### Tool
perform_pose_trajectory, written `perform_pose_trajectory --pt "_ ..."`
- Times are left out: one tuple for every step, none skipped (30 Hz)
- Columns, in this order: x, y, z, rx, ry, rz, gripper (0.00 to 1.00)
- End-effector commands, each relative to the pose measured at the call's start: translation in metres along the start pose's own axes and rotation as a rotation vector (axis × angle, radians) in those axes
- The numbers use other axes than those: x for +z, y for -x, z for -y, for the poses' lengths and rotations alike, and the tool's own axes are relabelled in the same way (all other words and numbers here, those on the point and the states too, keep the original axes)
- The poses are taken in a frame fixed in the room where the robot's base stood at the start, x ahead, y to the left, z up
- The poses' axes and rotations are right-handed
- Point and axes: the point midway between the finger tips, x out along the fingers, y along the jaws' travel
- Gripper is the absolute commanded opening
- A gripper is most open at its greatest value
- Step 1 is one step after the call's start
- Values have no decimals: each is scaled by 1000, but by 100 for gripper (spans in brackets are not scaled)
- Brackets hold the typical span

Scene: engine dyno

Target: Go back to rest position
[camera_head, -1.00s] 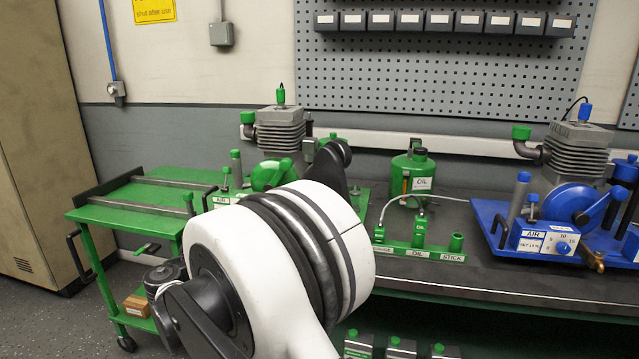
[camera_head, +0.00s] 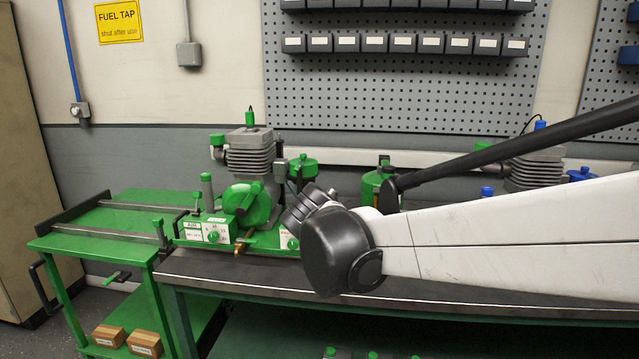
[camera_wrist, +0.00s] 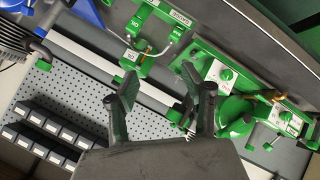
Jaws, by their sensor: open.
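My gripper (camera_wrist: 160,95) shows in the wrist view with its two dark fingers apart and nothing between them. Beyond the fingers lie the green engine rig (camera_wrist: 235,105) and the green oil holder (camera_wrist: 150,25). In the head view my white arm reaches in from the right across the bench. My gripper's fingers cannot be made out there. The green engine rig (camera_head: 250,190) stands at the left end of the bench, just left of my arm's dark joint.
The bench (camera_head: 215,272) runs across the head view. A green cart (camera_head: 110,220) stands at its left, with wooden blocks (camera_head: 145,342) on its lower shelf. A pegboard (camera_head: 400,90) with several bins hangs behind. A blue engine rig (camera_head: 535,170) is partly hidden by my arm.

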Motion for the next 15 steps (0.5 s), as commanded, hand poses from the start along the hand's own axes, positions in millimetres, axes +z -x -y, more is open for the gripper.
perform_pose_trajectory --pt "16 8 -14 -15 -23 20 45" --pt "25 12 -20 -27 -36 31 45" --pt "38 17 -28 -43 -55 45 45" --pt "47 21 -32 -55 -69 54 45" --pt "56 26 -38 -66 -82 64 45" --pt "68 32 -43 -82 -100 76 45" --pt "77 36 -48 -93 -116 85 45" --pt "86 40 -51 -106 -130 93 45" --pt "98 47 -55 -121 -150 104 45" --pt "107 51 -58 -133 -164 111 45" --pt "116 56 -61 -144 -180 118 45" --pt "128 62 -64 -159 -200 126 45" --pt "137 67 -66 -171 -215 133 45" --pt "146 72 -67 -183 -231 139 45" --pt "157 78 -68 -198 -253 146 45"
